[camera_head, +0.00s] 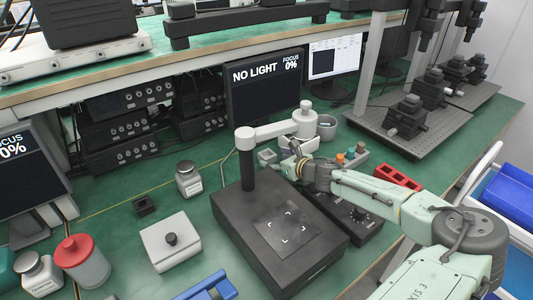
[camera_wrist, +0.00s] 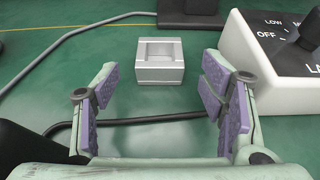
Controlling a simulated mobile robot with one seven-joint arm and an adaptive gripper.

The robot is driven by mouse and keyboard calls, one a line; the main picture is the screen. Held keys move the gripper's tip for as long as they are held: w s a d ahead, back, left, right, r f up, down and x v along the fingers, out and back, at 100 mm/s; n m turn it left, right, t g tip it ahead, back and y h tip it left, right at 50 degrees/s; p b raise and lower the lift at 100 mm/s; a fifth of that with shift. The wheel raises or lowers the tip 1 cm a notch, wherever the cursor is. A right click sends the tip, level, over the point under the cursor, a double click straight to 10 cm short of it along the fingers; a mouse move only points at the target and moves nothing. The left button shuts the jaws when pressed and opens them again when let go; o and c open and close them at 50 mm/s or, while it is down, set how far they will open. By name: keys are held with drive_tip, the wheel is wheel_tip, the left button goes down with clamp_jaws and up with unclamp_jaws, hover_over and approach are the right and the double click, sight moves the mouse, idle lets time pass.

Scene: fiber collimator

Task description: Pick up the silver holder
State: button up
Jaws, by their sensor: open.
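The silver holder (camera_wrist: 160,62) is a small metallic block with a recess in its top. It stands upright on the green table, ahead of my gripper and centred between the fingers in the wrist view. In the head view the silver holder (camera_head: 266,157) is small, just left of my gripper (camera_head: 292,168). In the wrist view my gripper (camera_wrist: 158,95) is open and empty, with purple pads on both fingers. The fingers are apart from the holder, with green table between. In the head view the fingertips are too small to make out clearly.
A switch box (camera_wrist: 270,60) stands close to the right finger. A black cable (camera_wrist: 150,120) crosses below the fingers, and a grey cable (camera_wrist: 60,42) runs at left. A black device with a white arm (camera_head: 275,133) stands near. A monitor (camera_head: 263,92) is behind.

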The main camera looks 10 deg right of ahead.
drive_tip(key=shift+x, duration=0.8)
drive_tip(key=shift+c, duration=0.4)
drive_tip(key=c, duration=1.2)
drive_tip(key=shift+c, duration=0.3)
drive_tip(key=shift+s+d+r, duration=0.1)
